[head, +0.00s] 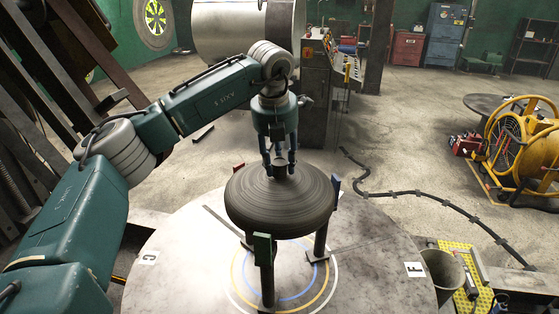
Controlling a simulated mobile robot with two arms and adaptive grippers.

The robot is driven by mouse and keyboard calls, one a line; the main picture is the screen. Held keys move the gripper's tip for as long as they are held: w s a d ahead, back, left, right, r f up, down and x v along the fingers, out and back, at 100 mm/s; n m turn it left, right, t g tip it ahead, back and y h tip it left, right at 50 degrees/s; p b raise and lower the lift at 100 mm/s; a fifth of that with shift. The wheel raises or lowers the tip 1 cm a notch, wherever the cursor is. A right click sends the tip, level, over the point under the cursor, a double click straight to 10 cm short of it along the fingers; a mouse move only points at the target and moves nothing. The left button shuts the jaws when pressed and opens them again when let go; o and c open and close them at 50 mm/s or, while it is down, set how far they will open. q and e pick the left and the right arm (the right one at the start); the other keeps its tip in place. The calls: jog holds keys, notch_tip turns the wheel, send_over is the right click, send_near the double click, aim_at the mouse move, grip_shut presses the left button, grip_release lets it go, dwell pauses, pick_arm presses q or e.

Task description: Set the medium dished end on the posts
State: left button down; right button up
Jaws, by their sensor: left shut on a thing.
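The medium dished end (282,207) is a dark grey, round, domed metal piece with fine turning rings and a short neck on top. It sits at the height of the post tops, above the round table (185,270). My left gripper (279,168) comes down from above and is shut on the neck. The posts (266,275) stand on the table, with a green tip at the front, a blue one at the right and a red one at the back left. The dished end hides parts of the posts, so I cannot tell whether it rests on them. My right gripper is not in view.
The table has yellow and blue rings and plates marked C (148,258) and F (414,269). A grey bucket (442,271) stands at its right edge. A control panel (330,75) stands behind.

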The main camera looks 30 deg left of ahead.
pick_arm(q)
jog(key=shift+b+x, duration=0.95)
jog(key=shift+x, duration=0.3)
jog(key=shift+s+d+f, duration=0.1)
jog(key=shift+s, duration=0.1)
jog(key=c, duration=1)
grip_release()
jog(key=shift+s, duration=0.1)
jog(key=shift+c, duration=0.2)
jog(key=shift+s+d, duration=0.1)
jog(key=shift+s, duration=0.1)
jog(key=shift+f, duration=0.3)
jog(key=shift+w+r, duration=0.1)
jog(key=shift+r, duration=0.25)
notch_tip(320, 180, up, 9)
jog(key=p, duration=0.6)
jog(key=shift+f, duration=0.15)
